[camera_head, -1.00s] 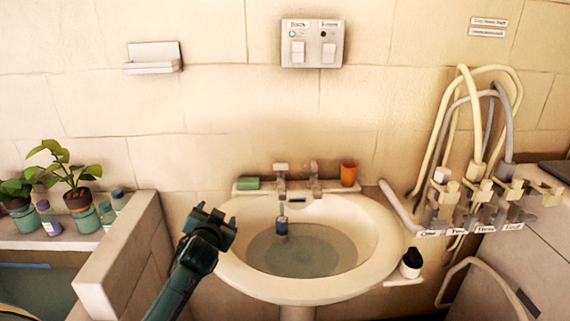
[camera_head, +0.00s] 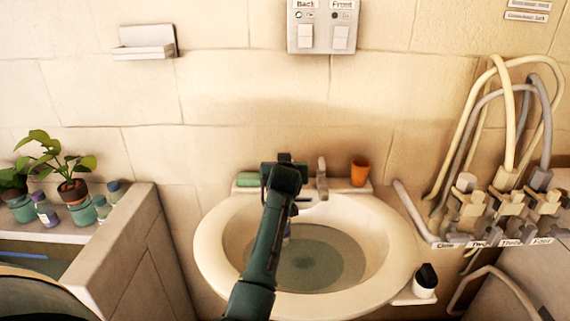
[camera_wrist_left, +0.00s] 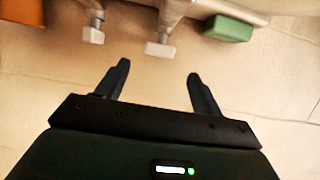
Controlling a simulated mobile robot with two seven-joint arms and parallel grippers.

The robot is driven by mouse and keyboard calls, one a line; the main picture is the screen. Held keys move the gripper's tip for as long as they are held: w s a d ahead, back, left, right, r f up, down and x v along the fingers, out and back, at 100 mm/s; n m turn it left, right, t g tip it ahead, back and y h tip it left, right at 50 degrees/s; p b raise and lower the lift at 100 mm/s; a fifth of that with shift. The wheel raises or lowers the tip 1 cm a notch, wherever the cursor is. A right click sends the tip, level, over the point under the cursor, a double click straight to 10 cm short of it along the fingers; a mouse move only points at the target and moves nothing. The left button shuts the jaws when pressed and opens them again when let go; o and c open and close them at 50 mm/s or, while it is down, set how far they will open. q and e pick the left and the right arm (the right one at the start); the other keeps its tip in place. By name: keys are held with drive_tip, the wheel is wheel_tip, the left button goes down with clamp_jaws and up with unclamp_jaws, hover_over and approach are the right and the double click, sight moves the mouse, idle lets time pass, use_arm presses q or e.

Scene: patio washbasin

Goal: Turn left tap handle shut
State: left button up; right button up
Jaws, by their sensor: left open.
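My left gripper (camera_head: 283,160) is open, at the back rim of the washbasin, and covers the left tap in the head view. In the left wrist view, the left tap's pale handle (camera_wrist_left: 160,48) lies just beyond the gap between the two dark fingertips (camera_wrist_left: 158,70), apart from both. The right tap (camera_head: 321,178) stands beside my gripper. Its handle also shows in the left wrist view (camera_wrist_left: 93,36). The basin (camera_head: 213,245) holds greenish water. My right gripper is not in view.
A green soap (camera_head: 248,179) lies on the basin's back ledge, left of the taps. An orange cup (camera_head: 360,172) stands right of them. A black-topped bottle (camera_head: 425,278) stands at the basin's right. Hoses and valves (camera_head: 505,205) crowd the far right; potted plants (camera_head: 72,188) stand left.

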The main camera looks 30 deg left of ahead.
use_arm(q)
drive_tip(key=x, duration=0.5)
drive_tip(key=shift+f, duration=0.1)
drive_tip(key=shift+x, duration=1)
